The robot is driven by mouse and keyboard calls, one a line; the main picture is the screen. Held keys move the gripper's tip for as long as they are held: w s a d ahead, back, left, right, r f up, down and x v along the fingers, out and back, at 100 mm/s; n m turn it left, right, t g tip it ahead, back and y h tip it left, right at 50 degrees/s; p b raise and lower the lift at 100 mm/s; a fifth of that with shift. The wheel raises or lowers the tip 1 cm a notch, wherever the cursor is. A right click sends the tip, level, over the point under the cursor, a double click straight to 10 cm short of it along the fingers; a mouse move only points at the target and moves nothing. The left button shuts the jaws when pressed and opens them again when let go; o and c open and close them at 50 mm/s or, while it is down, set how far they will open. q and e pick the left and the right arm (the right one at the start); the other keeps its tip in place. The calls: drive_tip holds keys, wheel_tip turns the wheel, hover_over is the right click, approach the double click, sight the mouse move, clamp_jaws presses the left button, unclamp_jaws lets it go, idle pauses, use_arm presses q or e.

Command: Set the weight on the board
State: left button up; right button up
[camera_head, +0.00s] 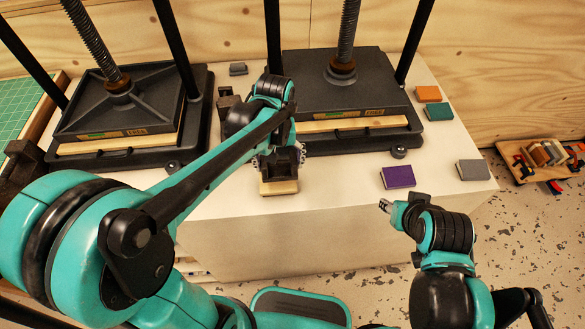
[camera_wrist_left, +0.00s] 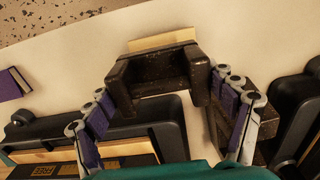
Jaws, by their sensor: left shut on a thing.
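The weight, a dark worn metal block with a notched shape (camera_wrist_left: 150,72), is between the fingers of my left gripper (camera_wrist_left: 168,118), which is shut on it. The pale wooden board (camera_head: 279,188) lies below the weight near the table's front edge. In the wrist view the board (camera_wrist_left: 165,40) shows past the weight's far side. I cannot tell whether weight and board touch. My right gripper (camera_head: 386,206) is beyond the front edge, its jaws unclear.
Two black screw presses stand on the white table, left (camera_head: 130,95) and right (camera_head: 345,90). A purple book (camera_head: 398,176) and grey book (camera_head: 473,170) lie front right; orange (camera_head: 429,94) and teal (camera_head: 438,111) ones lie behind. Another dark block (camera_head: 228,101) stands between the presses.

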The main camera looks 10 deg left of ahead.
sight(277, 167)
use_arm(q)
drive_tip(key=shift+w+a+f, duration=0.25)
drive_tip(key=shift+a+f, duration=0.05)
drive_tip(key=shift+a, duration=0.2)
drive_tip(key=shift+f+b, duration=0.85)
drive_tip(key=shift+f, duration=1.1)
drive_tip(key=shift+f, duration=0.15)
drive_tip(key=o, duration=1.8)
drive_tip(key=shift+c, duration=0.2)
